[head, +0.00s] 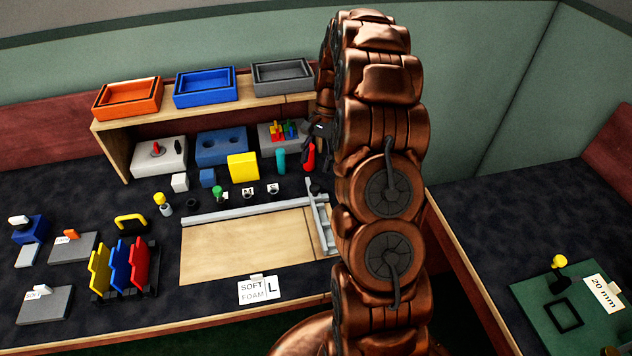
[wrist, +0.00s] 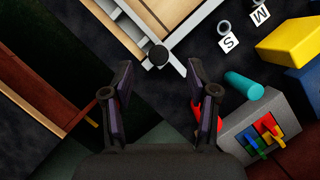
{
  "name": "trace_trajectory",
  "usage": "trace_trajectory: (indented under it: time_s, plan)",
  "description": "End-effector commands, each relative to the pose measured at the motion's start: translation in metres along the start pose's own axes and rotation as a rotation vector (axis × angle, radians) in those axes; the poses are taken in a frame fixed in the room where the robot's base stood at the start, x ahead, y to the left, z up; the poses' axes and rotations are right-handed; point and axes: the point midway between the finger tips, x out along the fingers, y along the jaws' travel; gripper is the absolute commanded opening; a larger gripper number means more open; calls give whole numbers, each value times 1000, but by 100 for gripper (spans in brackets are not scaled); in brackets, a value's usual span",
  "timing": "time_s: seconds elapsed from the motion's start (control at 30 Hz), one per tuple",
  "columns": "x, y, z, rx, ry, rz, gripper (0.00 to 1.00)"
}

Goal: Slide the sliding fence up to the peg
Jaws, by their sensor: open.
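The sliding fence (head: 322,222) looks like a pale grey ladder-like frame at the right end of a wooden board (head: 235,250). Its grey bars show at the top of the wrist view (wrist: 118,22). A black round knob (wrist: 158,54) sits at the corner where the grey bars meet. It also shows in the head view (head: 315,188). I cannot make out which part is the peg. My gripper (wrist: 160,72) is open and empty, its fingertips apart on either side of the knob in the picture, not visibly touching it. In the head view my arm hides much of the gripper (head: 318,130).
A grey rail (head: 250,211) runs along the board's back edge. Behind it stand small labelled rings, a yellow block (head: 243,167), a teal cylinder (head: 281,160) and a red object (head: 309,157). A shelf (head: 210,108) holds three trays. A SOFT FOAM card (head: 260,290) lies in front.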

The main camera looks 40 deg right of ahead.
Motion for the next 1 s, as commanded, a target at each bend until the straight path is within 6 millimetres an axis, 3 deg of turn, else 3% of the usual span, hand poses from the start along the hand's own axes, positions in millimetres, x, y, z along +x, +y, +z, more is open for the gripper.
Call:
trace_trajectory:
  time_s: [0.23,0.37,0.8,1.0]
  plan:
    - [6,4,-25,63,-8,-14,58]
    - [13,5,-26,68,-13,-13,58]
    - [69,4,-24,65,-12,-12,58]
    - [83,4,-25,66,-10,-13,58]
